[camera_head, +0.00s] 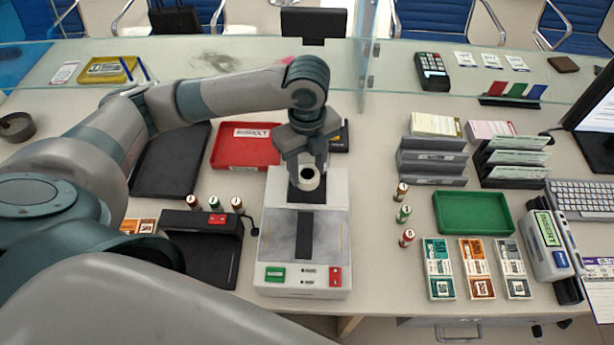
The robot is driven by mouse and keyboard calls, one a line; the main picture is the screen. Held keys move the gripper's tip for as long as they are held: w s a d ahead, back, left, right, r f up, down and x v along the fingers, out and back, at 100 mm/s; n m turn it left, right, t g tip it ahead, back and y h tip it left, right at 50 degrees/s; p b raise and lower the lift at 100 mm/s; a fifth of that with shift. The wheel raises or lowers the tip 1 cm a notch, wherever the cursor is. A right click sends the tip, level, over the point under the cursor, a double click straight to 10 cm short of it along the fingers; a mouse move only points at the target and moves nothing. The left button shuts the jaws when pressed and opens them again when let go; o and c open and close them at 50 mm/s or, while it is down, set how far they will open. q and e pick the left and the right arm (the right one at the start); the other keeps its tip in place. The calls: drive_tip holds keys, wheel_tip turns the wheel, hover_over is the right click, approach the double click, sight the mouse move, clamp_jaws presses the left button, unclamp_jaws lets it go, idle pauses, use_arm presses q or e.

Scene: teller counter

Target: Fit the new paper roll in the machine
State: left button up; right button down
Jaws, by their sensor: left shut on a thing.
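The machine (281,255) is a light grey box in the middle of the counter, with a dark slot down its centre and green and red buttons on its front. My left gripper (308,168) comes down from above over the machine's back part. It is shut on the white paper roll (308,182), whose dark core hole faces the camera. The roll is at the upper end of the dark slot; I cannot tell whether it touches the machine. My right gripper is not in view.
A red tray (240,154) lies behind the machine to the left. A black device (203,228) stands close on its left. Several small coin rolls (404,214) stand to the right, near a green tray (473,213). A glass screen (369,50) rises behind.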

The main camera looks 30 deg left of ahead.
sight(307, 173)
use_arm(q)
drive_tip(key=shift+s+f+p, duration=0.1)
drive_tip(key=shift+f+p, duration=0.4)
drive_tip(key=shift+f, duration=1.5)
drive_tip(key=shift+f, duration=0.1)
drive_tip(key=o, duration=0.8)
drive_tip(key=shift+c, duration=0.2)
wheel_tip(307, 173, up, 11)
drive_tip(key=shift+b, duration=1)
drive_tip(key=shift+r, duration=0.65)
